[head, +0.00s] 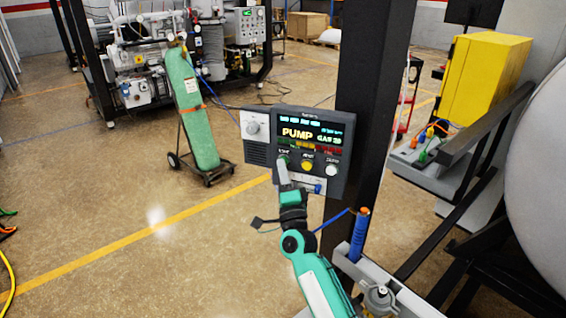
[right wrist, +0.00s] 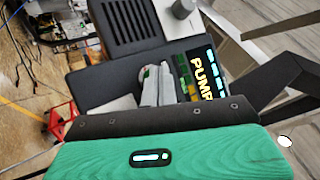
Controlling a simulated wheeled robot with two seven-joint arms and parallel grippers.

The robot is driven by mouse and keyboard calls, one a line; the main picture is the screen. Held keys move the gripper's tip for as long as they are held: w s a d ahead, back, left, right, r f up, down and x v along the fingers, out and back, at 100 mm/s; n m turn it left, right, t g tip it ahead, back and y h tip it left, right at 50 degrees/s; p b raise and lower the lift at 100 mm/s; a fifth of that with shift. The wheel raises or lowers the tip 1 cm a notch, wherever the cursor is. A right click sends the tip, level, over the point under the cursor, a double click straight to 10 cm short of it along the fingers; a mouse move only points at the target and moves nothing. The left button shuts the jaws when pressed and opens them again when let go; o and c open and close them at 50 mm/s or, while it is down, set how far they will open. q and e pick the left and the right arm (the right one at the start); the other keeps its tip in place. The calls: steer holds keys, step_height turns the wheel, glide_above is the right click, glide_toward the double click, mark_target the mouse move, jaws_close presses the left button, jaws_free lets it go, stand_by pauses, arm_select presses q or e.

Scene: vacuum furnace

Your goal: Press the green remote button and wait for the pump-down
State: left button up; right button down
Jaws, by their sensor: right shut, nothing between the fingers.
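The dark remote panel (head: 341,172) is mounted on a black post. Its display (head: 300,133) shows "PUMP" in yellow letters. A row of round buttons sits below: a green button (head: 283,160), a yellow one (head: 307,163) and a pale one (head: 331,170). My right gripper (head: 282,167) is shut and empty, with its tips at the green button's lower edge. In the right wrist view the closed fingers (right wrist: 157,86) reach the panel face beside the display (right wrist: 203,78); they hide most of the button, so contact is not clear. My left gripper is not in view.
The black post (head: 368,70) stands behind the panel. A pale rounded vessel (head: 540,190) and a yellow box (head: 487,75) are on the right. A green gas cylinder (head: 192,110) stands on a cart at left. The floor at lower left is mostly clear.

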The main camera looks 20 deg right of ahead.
steer(key=shift+s+a, duration=0.5)
steer(key=shift+s, duration=0.15)
steer(key=s+a+p, duration=0.1)
steer(key=s+a, duration=0.2)
steer(key=shift+s+a+p, duration=0.15)
steer(key=shift+s+p, duration=0.2)
steer(key=shift+s, duration=0.05)
steer(key=shift+f, duration=0.1)
stand_by(0.7)
